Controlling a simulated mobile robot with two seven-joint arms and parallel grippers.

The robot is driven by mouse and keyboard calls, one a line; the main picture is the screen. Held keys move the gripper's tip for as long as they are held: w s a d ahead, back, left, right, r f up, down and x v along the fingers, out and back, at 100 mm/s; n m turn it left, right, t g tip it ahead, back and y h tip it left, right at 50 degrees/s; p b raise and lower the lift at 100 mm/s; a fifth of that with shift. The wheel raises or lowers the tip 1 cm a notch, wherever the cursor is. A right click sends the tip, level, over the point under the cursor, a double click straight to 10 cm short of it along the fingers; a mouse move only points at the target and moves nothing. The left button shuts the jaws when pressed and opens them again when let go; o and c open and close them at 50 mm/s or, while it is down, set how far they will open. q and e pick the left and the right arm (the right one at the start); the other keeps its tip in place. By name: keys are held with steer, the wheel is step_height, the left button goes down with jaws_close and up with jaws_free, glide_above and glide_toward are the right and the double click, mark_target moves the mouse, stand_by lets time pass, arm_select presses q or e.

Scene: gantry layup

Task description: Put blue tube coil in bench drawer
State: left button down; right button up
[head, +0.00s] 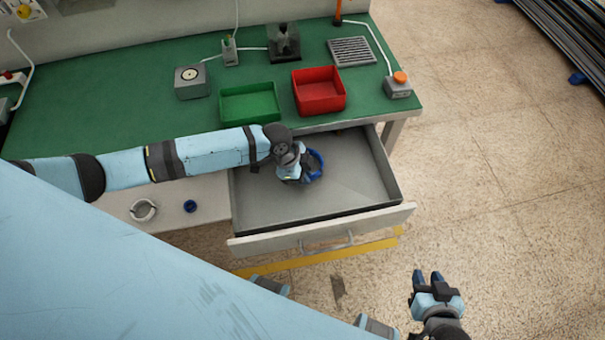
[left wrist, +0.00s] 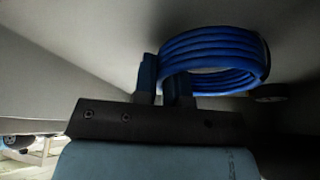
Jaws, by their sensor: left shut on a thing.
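The blue tube coil (head: 317,163) is in my left gripper (head: 300,174), inside the open bench drawer (head: 365,190). In the left wrist view the coil (left wrist: 215,62) is a stack of blue loops, with the fingers of my left gripper (left wrist: 165,85) shut on its near side. In the head view the gripper and wrist hide part of the coil, and I cannot tell whether it touches the drawer floor. The drawer is grey, pulled well out, with a pale front. My right gripper (head: 428,277) is empty over the floor, its fingertips slightly apart.
A green tray (head: 250,103) and a red tray (head: 320,92) stand on the green bench top (head: 130,115) behind the drawer. A white ring (head: 144,210) and a small blue ring (head: 190,206) lie on a pale surface left of the drawer. The drawer's right side is clear.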

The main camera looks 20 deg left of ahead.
arm_select(q)
steer(key=c, duration=1.2)
jaws_free()
steer(key=shift+f, duration=0.15)
steer(key=shift+o, duration=0.2)
steer(key=w+v, duration=0.1)
steer(key=v, duration=1.1)
steer(key=shift+s+p, duration=0.3)
steer(key=shift+s, duration=0.15)
